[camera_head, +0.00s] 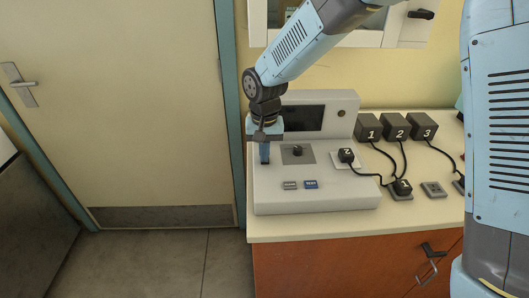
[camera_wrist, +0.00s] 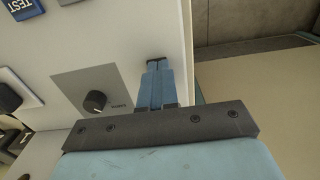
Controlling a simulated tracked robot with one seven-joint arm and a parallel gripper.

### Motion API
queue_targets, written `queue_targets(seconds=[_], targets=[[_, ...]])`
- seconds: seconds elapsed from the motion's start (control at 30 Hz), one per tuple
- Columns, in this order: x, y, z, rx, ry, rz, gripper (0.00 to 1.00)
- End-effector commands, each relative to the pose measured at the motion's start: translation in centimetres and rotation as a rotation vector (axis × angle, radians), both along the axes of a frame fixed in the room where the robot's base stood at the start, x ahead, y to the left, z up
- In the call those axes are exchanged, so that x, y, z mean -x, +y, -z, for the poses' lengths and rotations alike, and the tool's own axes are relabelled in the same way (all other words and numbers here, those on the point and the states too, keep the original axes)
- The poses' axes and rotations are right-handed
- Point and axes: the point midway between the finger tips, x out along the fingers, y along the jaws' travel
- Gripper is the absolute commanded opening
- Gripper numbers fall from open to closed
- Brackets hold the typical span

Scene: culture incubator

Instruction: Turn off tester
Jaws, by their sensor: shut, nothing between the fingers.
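The tester (camera_head: 330,195) is a white console on the counter with a sloped front panel. It has a dark, blank-looking screen (camera_head: 294,118), a black knob (camera_head: 297,150) on a grey plate, and a grey button (camera_head: 290,185) beside a blue button (camera_head: 311,184). My gripper (camera_head: 265,160) is shut and empty over the panel's left side, left of the knob. In the wrist view its blue fingers (camera_wrist: 157,72) lie together beside the knob (camera_wrist: 95,102). A small dark part (camera_wrist: 154,62) shows at the fingertips, partly hidden; I cannot tell whether they touch it. The blue TEST button (camera_wrist: 22,10) is at the corner.
A black plug marked 2 (camera_head: 346,156) sits on the tester's right side. Adapters 1 (camera_head: 367,127), 2 (camera_head: 395,126) and 3 (camera_head: 423,125) stand behind, with cables trailing over the counter (camera_head: 425,213). A closed door (camera_head: 120,110) is at left.

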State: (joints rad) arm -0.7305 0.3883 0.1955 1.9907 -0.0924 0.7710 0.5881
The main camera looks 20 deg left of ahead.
Motion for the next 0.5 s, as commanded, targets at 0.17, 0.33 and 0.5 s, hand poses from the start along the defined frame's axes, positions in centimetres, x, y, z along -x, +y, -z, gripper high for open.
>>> queue_targets(seconds=[0.17,0.33,0.5], targets=[[0.7,-0.2,1.3,0.023,0.028,-0.007,0.0],[0.0,0.0,1.3,0.023,0.026,-0.007,0.0],[-0.6,0.1,1.2,0.02,0.022,-0.006,0.0]])
